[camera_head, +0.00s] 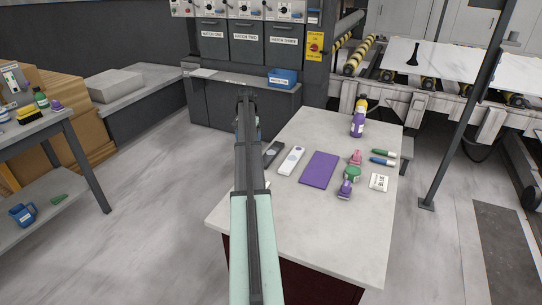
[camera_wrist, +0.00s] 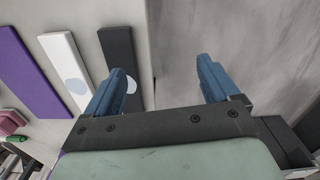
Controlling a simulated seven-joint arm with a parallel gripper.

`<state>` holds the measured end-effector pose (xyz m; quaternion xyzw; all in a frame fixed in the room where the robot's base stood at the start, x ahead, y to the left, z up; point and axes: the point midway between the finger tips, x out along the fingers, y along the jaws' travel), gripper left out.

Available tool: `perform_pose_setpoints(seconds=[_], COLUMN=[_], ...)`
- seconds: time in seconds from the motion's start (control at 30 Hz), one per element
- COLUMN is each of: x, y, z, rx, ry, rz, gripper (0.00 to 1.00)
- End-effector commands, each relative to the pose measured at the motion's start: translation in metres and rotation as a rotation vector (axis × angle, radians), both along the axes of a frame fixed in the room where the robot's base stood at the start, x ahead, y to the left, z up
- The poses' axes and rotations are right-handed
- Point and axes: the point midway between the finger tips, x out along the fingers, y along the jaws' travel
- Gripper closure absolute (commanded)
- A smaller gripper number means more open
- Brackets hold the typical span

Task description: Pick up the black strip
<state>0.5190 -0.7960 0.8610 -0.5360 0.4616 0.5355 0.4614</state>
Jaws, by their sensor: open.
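The black strip (camera_head: 273,154) lies flat near the left edge of the stone slab table, just left of a white strip. In the wrist view the black strip (camera_wrist: 118,48) lies left of centre and has a pale round spot. My gripper (camera_wrist: 160,66) is open and empty, with two blue fingers. In the wrist view the left finger overlaps the lower part of the strip and hides some of it. The right finger is over the floor beyond the table edge. In the head view my arm hides most of the gripper.
The white strip (camera_head: 291,160) and a purple sheet (camera_head: 319,169) lie to the right on the table (camera_head: 345,233). Further right are a purple bottle (camera_head: 357,124), a green round item (camera_head: 352,174), markers (camera_head: 383,161) and a white packet (camera_head: 379,182). The table's front is clear.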

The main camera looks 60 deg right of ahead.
Motion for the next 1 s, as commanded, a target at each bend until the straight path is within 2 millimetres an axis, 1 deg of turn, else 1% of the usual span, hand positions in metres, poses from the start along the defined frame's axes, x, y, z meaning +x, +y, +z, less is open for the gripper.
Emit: perform_pose_setpoints(seconds=[0.03, 0.1, 0.2, 0.3, 0.43, 0.57, 0.77, 0.9, 1.0], x=[-0.015, -0.034, -0.055, -0.069, -0.074, -0.074, -0.074, -0.074, -0.074], y=[-0.025, -0.046, -0.067, -0.078, -0.082, -0.081, -0.081, -0.081, -0.082], z=[0.01, 0.021, 0.033, 0.039, 0.038, 0.027, -0.004, -0.028, -0.04], rx=[0.0, -0.001, 0.0, 0.001, 0.002, 0.002, 0.003, 0.003, 0.001], ry=[0.0, 0.0, 0.0, 0.0, 0.0, 0.001, 0.001, 0.001, 0.0], rz=[-0.036, -0.075, -0.116, -0.14, -0.15, -0.15, -0.149, -0.149, -0.149], gripper=[0.12, 0.12, 0.12, 0.12, 0.12, 0.12, 0.12, 0.12, 0.12])
